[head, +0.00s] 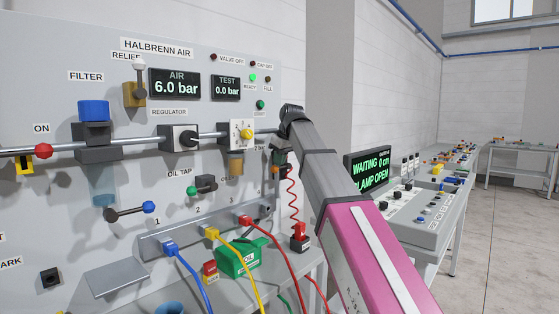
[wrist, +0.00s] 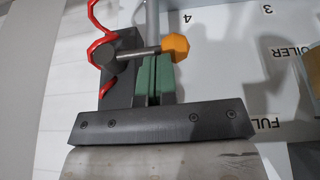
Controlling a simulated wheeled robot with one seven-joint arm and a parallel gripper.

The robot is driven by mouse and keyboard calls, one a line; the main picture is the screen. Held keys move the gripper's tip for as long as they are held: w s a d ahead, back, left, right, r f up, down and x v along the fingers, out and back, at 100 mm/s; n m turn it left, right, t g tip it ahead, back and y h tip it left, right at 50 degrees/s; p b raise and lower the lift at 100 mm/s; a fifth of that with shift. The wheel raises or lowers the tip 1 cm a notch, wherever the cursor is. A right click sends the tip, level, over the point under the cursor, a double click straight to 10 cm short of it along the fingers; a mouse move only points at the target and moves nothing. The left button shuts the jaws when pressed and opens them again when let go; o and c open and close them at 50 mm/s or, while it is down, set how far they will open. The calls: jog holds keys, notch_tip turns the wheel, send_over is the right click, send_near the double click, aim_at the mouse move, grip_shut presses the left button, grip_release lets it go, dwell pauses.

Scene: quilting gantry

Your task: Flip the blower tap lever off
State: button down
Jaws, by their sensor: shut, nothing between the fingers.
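In the wrist view a lever (wrist: 138,52) with an orange knob (wrist: 176,47) runs from a dark round pivot (wrist: 105,55) beside the red coiled hose. It lies across the picture, crosswise to the grey pipe; I take it for the blower tap lever. My gripper (wrist: 156,60) is shut and empty, its green fingers together. Their tips are right at the lever's bar, close to the knob; I cannot tell whether they touch. In the head view the lever cannot be made out; my arm's end is at the panel's right edge, above the red coiled hose (head: 293,200).
Coloured hoses hang below, near a green box (head: 238,258). A display (head: 370,168) stands right of my arm.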

aim_at(277, 167)
jog(key=shift+s+a+f+n+t+h, duration=0.25)
jog(key=shift+s+f+t+h, duration=0.2)
jog(key=shift+f+t+h, duration=0.4)
jog(key=shift+s+f+t+h, duration=0.15)
jog(key=shift+f+t+h, duration=0.3)
jog(key=shift+t, duration=0.4)
notch_tip(277, 167, down, 3)
jog(key=n+t+h, duration=0.1)
jog(key=t+h, duration=0.1)
jog(key=t, duration=0.1)
jog(key=shift+r, duration=0.1)
jog(key=shift+w+d+f+n+t+h, duration=0.3)
jog(key=shift+w+f+t+h, duration=0.2)
jog(key=shift+f+t, duration=0.35)
jog(key=shift+w+d+f+n+t+h, duration=0.35)
jog(key=shift+w+f+t+h, duration=0.2)
jog(key=shift+t, duration=0.55)
jog(key=shift+w+d+f+n+t+h, duration=0.35)
jog(key=shift+w+f+t, duration=0.1)
jog(key=shift+f+t, duration=0.4)
